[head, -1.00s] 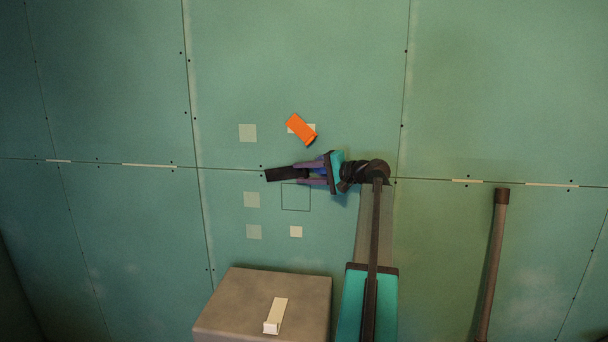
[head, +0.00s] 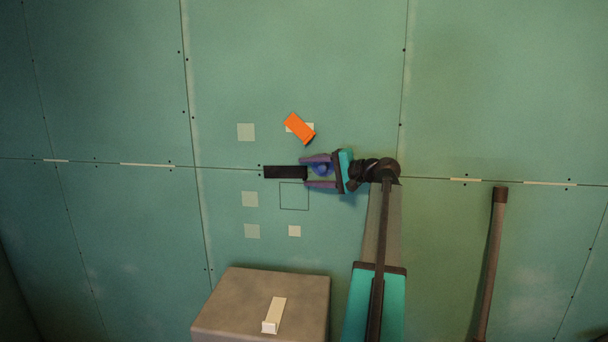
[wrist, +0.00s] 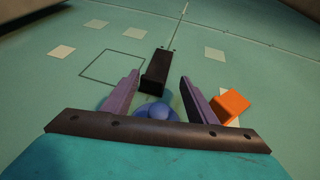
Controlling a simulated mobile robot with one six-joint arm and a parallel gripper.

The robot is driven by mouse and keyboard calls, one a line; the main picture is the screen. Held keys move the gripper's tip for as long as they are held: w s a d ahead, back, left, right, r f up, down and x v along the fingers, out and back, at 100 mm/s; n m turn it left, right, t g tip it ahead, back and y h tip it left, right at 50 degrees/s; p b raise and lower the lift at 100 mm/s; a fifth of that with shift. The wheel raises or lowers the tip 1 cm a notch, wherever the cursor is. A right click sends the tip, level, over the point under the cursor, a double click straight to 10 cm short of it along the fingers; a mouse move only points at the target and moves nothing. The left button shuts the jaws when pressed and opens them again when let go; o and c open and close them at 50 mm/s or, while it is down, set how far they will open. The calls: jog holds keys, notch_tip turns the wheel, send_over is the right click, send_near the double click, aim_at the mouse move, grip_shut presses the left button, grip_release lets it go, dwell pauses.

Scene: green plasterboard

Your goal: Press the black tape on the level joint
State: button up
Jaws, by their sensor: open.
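The black tape (head: 285,172) is a short dark strip on the green board, lying along the line of the level joint (head: 228,168), just above the drawn square outline (head: 294,209). I cannot tell whether the tape is flat against the board.
An orange block (head: 299,128) sits on the board close above my gripper, over a pale square. Several pale squares lie to the left and below. A grey box (head: 235,305) with a cream piece (head: 274,315) stands below. A brown bar (head: 493,265) is at the right.

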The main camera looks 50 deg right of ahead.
jog(key=b+v, duration=0.1)
jog(key=v, duration=0.9)
jog(key=shift+s, duration=0.3)
jog(key=shift+r, duration=0.1)
dwell(0.3)
